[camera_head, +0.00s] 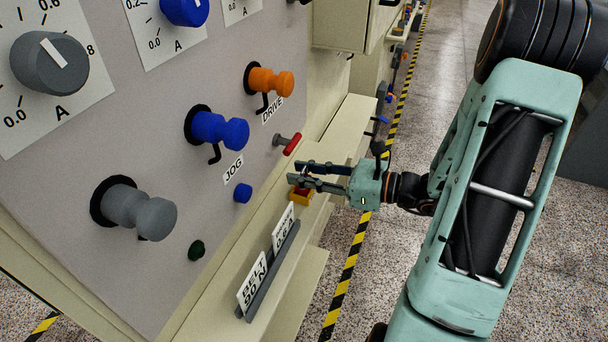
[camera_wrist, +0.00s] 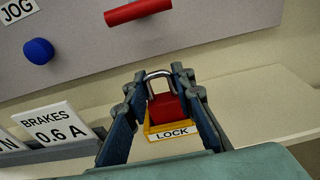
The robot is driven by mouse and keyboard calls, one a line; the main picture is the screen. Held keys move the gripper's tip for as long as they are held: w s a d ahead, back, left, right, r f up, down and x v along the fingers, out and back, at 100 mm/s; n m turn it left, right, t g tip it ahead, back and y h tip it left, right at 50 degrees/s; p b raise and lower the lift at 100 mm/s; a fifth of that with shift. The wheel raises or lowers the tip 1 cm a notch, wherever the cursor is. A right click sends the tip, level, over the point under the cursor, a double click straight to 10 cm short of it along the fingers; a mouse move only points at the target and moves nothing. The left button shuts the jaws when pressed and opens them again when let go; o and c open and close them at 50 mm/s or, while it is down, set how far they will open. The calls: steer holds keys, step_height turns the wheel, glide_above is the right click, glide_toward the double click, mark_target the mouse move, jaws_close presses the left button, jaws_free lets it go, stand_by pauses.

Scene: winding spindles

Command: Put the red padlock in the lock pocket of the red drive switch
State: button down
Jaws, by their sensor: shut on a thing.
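The red padlock (camera_wrist: 165,107) with its steel shackle is upright between the fingers of my gripper (camera_wrist: 162,84), which is shut on it. A yellow holder labelled LOCK (camera_wrist: 171,133) is right at the padlock's lower part; I cannot tell whether the padlock rests in it or is just above it. In the head view my gripper (camera_head: 300,174) is low over the beige ledge, with the yellow holder (camera_head: 299,199) beneath it. The red switch handle (camera_head: 293,144) is on the panel, up and left of my gripper; it also shows in the wrist view (camera_wrist: 138,11).
A label rack with a BRAKES 0.6 A card (camera_wrist: 50,128) stands on the ledge beside the holder. Blue (camera_head: 220,130), orange (camera_head: 270,82) and grey (camera_head: 140,210) knobs stick out from the panel. The ledge right of the holder (camera_wrist: 255,105) is bare.

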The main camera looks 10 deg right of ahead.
steer(key=shift+f, duration=0.25)
steer(key=shift+f, duration=0.15)
steer(key=c, duration=1.6)
jaws_free()
